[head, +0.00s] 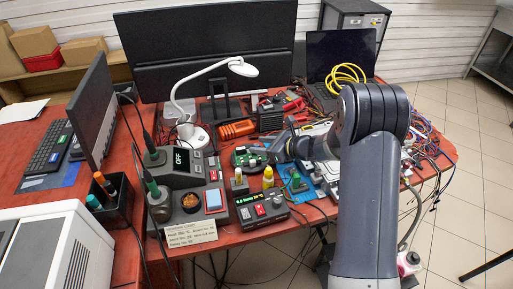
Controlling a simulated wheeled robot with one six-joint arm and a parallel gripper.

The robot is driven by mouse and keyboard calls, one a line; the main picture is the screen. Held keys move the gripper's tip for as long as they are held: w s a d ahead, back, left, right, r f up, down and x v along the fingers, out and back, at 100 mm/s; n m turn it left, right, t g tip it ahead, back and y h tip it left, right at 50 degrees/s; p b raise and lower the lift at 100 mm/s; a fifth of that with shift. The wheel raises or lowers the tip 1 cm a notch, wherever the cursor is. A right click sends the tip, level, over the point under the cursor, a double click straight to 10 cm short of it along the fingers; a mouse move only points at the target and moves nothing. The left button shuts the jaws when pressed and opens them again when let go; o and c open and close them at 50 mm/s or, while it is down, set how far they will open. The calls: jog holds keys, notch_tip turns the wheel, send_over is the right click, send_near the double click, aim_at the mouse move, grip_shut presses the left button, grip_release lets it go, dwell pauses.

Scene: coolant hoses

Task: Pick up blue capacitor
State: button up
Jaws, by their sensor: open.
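My gripper (278,149) is over the middle of the red workbench (240,238), just right of a round green circuit board (246,158). It is small in the head view and partly merges with the dark items behind it. I cannot make out anything between its fingers. I cannot pick out a blue capacitor; it may be too small to see or hidden by my arm.
A soldering station (180,165), a small power supply (262,207) and yellow bottles (268,177) crowd the front left. A white desk lamp (194,135), an orange multimeter (236,129) and a large monitor (205,50) stand behind. Tangled wires (432,145) cover the right end.

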grip_shut()
dwell(0.3)
